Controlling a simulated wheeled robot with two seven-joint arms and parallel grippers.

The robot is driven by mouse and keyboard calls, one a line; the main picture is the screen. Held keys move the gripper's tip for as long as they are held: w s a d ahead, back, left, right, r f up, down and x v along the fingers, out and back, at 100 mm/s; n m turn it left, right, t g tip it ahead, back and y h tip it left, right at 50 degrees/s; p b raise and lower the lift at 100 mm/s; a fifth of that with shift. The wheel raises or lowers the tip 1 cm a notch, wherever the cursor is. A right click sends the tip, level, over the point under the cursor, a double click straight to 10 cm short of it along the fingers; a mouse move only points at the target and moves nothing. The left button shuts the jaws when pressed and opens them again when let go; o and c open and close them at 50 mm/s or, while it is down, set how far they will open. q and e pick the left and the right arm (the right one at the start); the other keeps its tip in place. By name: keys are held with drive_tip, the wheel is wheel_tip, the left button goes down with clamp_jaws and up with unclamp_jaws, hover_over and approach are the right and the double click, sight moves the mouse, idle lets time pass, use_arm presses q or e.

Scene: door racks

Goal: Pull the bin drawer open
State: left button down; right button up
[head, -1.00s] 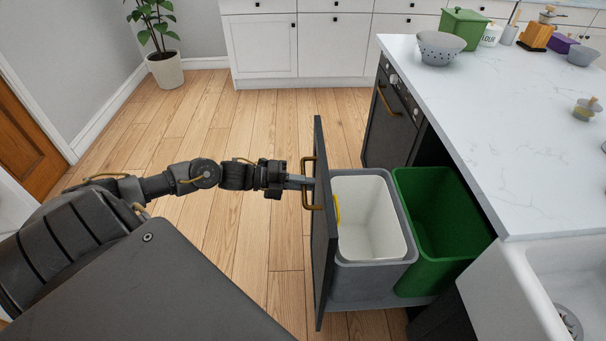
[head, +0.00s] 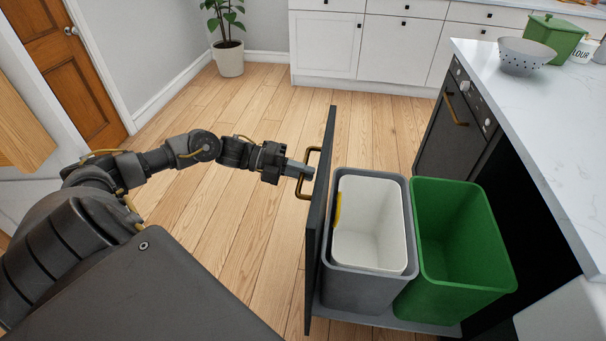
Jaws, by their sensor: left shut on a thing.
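The bin drawer stands well out from the counter, with its dark front panel (head: 319,230) upright and seen nearly edge-on. A brass bar handle (head: 304,190) is on the panel's outer face. My left gripper (head: 301,171) is shut on the handle. Behind the panel are a grey bin with a white inner bucket (head: 370,228) and a green bin (head: 455,240), both open-topped. A yellow piece (head: 338,210) shows at the white bucket's left edge. My right gripper is not in view.
The white counter (head: 540,110) runs along the right, with a colander (head: 524,57) and a green box (head: 553,38) on it. A dark oven front (head: 450,140) is beyond the drawer. Wooden floor (head: 240,120) is clear to the left. A potted plant (head: 229,58) stands at the back.

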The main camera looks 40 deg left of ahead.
use_arm(q)
drive_tip(key=shift+a+r, duration=0.1)
drive_tip(key=shift+a, duration=0.05)
drive_tip(key=c, duration=1.5)
unclamp_jaws()
drive_tip(key=shift+c, duration=0.2)
